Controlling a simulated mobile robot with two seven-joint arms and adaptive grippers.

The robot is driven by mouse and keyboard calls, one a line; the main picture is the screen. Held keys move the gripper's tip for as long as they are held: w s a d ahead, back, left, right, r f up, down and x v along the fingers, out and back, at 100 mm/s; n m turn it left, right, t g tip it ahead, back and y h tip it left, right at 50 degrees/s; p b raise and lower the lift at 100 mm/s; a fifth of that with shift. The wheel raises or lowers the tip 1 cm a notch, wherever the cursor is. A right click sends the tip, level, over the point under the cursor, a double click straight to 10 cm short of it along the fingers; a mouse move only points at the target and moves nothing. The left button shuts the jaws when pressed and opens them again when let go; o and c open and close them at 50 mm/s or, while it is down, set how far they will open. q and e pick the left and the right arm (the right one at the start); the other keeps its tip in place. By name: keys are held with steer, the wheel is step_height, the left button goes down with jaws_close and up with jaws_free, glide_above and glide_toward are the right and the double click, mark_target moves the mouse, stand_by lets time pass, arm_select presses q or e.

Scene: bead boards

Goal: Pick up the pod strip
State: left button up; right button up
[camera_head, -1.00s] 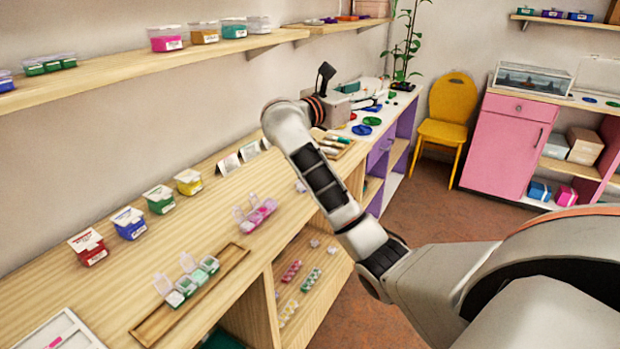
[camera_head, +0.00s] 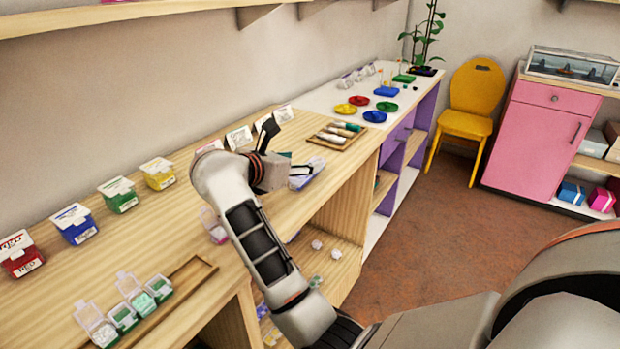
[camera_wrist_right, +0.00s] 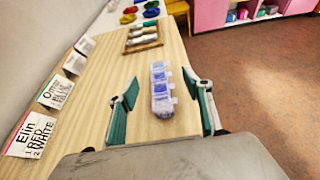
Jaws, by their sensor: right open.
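A pod strip (camera_wrist_right: 162,98) with blue and purple contents and clear lids lies on the wooden bench. In the right wrist view it lies between the spread fingers of my right gripper (camera_wrist_right: 164,88), and I see no contact. In the head view the pod strip (camera_head: 308,174) is partly hidden behind my right gripper (camera_head: 287,158), which is open and empty just above the bench. A pink pod strip (camera_head: 212,224) sits partly behind my right arm. A green and clear pod strip (camera_head: 124,314) with raised lids is at the front left. My left gripper is out of view.
A tray of tubes (camera_head: 338,136) lies beyond the pod strip. White name cards (camera_wrist_right: 54,92) stand along the wall side. Red, blue, green and yellow tubs (camera_head: 74,224) line the back of the bench (camera_head: 190,258). Bare wood surrounds the strip.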

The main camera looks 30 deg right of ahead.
steer(key=shift+w+d+f, duration=0.1)
steer(key=shift+d+f, duration=0.05)
steer(key=shift+f, duration=0.45)
steer(key=shift+w+d+f, duration=0.1)
steer(key=shift+f, duration=0.45)
steer(key=shift+w+d+f, duration=0.2)
steer(key=shift+d, duration=0.5)
steer(key=b+x, duration=0.1)
steer(key=x, duration=0.5)
steer(key=shift+a, duration=0.1)
steer(key=c, duration=1.2)
